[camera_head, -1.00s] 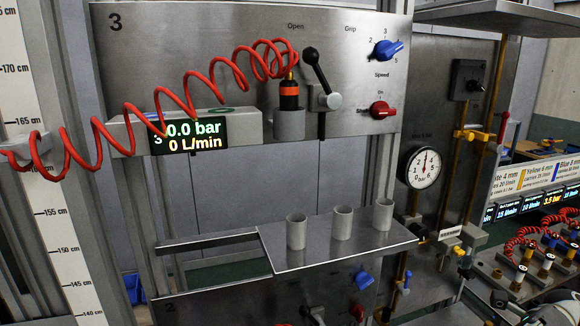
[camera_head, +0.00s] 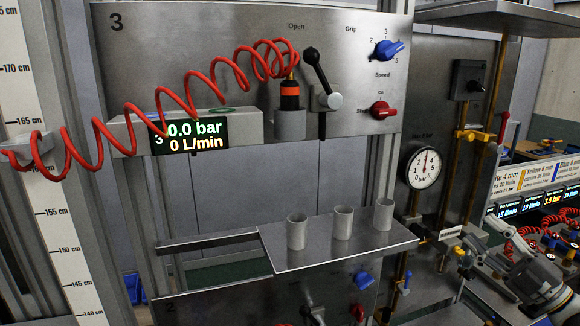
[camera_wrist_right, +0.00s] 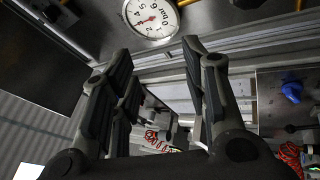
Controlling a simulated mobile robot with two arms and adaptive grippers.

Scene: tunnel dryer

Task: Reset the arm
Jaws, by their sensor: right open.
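My right gripper (camera_head: 486,246) is at the lower right of the head view, in front of the panel with the gauge and left of the coiled red hoses. In the right wrist view my right gripper (camera_wrist_right: 157,50) has its two fingers spread apart, with nothing between them. The round pressure gauge (camera_wrist_right: 151,18) shows beyond the fingertips there. My left gripper is not in view.
The gauge (camera_head: 423,167) sits on the metal panel right of a shelf (camera_head: 285,257) bearing three grey cups. A black lever (camera_head: 316,70), a coiled red hose (camera_head: 102,137) and knobs are on the upper panel. Black-and-orange fitting (camera_head: 289,95) stands in a grey holder.

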